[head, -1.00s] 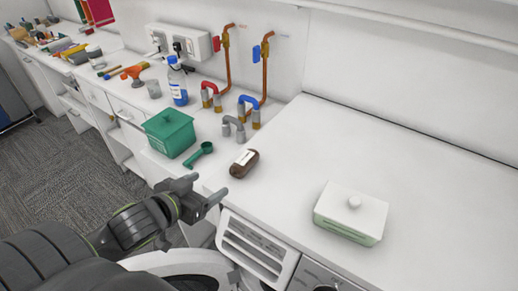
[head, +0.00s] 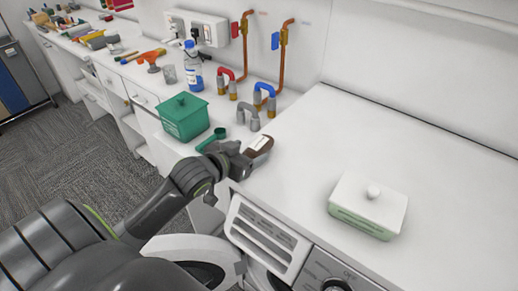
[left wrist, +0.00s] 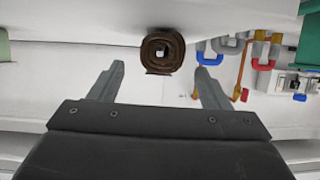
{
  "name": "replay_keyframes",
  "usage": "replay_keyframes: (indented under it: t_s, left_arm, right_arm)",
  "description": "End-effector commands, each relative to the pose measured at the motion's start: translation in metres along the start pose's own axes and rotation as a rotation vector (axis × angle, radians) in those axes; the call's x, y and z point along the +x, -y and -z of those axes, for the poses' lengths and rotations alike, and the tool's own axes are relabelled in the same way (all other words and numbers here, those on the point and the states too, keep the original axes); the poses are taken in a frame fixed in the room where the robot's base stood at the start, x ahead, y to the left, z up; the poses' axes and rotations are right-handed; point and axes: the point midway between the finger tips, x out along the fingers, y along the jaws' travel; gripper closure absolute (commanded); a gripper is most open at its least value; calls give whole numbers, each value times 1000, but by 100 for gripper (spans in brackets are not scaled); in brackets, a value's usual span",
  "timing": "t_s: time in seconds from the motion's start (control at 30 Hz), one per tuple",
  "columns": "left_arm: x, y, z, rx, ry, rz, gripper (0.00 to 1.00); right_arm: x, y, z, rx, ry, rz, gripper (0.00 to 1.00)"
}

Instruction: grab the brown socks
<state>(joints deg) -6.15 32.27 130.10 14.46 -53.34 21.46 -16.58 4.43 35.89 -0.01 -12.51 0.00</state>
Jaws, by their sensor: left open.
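The brown socks (head: 260,143) are a rolled bundle with a white paper band, lying on the white countertop near its front edge. The left wrist view shows the end of the brown roll (left wrist: 163,52), ahead of the fingertips and roughly centred between them. My left gripper (head: 238,157) is open and empty, at the near left side of the socks. Its two spread fingers (left wrist: 160,72) show in the left wrist view. In the head view the gripper hides a little of the roll's near end, and I cannot tell whether they touch. My right gripper is out of view.
A green lidded box (head: 184,120) and a green scoop (head: 212,138) stand left of the socks. Pipe fittings (head: 248,116) and a blue-capped bottle (head: 194,68) stand behind. A white lidded dish (head: 368,206) sits at right. A washing machine (head: 268,235) is below.

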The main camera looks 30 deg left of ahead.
Motion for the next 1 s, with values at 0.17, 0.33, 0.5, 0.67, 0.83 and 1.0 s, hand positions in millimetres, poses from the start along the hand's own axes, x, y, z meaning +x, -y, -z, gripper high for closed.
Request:
replay_keyframes:
  t_s: [0.17,0.33,0.5,0.67,0.83,1.0]
  left_arm:
    - [9,0,0,-2,1,0,29]
    - [26,-1,0,-5,2,-1,29]
    - [48,-1,-1,-3,1,0,29]
    - [57,-1,-3,-1,1,0,29]
    - [58,-1,-3,0,0,0,29]
    - [58,-1,-3,0,0,0,42]
  right_arm:
    - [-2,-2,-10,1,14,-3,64]
    - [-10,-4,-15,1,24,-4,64]
    - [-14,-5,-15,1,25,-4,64]
    - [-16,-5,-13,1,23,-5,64]
    - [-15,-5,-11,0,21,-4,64]
    - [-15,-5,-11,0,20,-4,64]
